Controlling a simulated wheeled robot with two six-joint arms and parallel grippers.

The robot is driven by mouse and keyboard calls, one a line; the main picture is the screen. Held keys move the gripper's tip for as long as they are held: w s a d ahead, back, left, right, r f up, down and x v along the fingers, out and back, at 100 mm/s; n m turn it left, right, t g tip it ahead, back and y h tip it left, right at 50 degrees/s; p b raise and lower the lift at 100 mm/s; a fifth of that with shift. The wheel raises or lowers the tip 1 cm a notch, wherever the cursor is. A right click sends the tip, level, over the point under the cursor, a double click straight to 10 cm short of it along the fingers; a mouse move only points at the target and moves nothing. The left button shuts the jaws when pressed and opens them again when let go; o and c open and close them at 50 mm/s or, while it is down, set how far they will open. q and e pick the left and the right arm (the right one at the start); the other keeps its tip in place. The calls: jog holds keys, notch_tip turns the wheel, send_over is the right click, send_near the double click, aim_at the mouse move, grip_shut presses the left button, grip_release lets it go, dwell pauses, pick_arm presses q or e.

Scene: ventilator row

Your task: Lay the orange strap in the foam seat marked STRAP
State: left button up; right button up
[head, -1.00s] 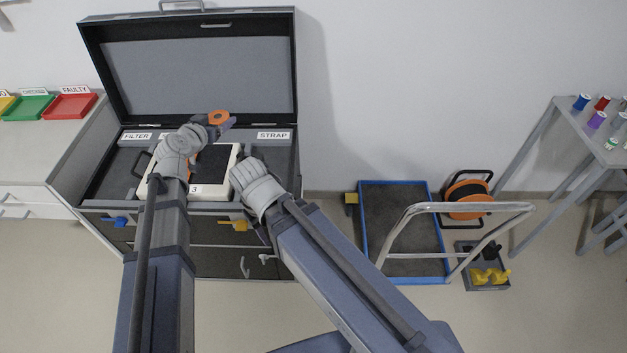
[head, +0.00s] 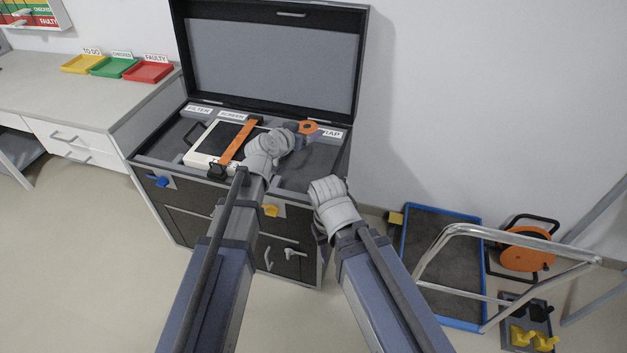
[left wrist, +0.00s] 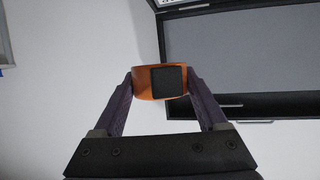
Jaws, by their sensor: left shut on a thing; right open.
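My left gripper (head: 299,128) is shut on the orange strap (head: 308,127), a rolled orange loop held above the back right of the open case (head: 338,171). In the left wrist view the strap (left wrist: 142,83) sits between both fingers, a black square piece facing the camera. The strap partly covers the STRAP label (head: 333,134). The foam seat at that label is mostly hidden by the strap and my gripper.
A white device (head: 199,158) with an orange band (head: 238,142) lies in the case, partly behind my left arm. The raised lid (head: 270,60) stands behind. A blue-edged trolley (head: 440,250) stands right. Yellow, green and red trays (head: 148,72) sit on the left bench.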

pick_arm(q)
jog(key=b, duration=1.1)
send_over(305, 186)
notch_tip(305, 186, down, 13)
notch_tip(305, 186, down, 6)
jog(key=b, duration=0.5)
jog(key=shift+b, duration=0.3)
jog(key=shift+f, duration=0.1)
notch_tip(305, 186, down, 4)
jog(key=b, duration=0.3)
jog(key=shift+r+b, duration=0.25)
jog(key=shift+b, duration=0.1)
jog(key=shift+f, duration=0.2)
jog(key=o, duration=1.3)
jog(key=shift+r, duration=0.1)
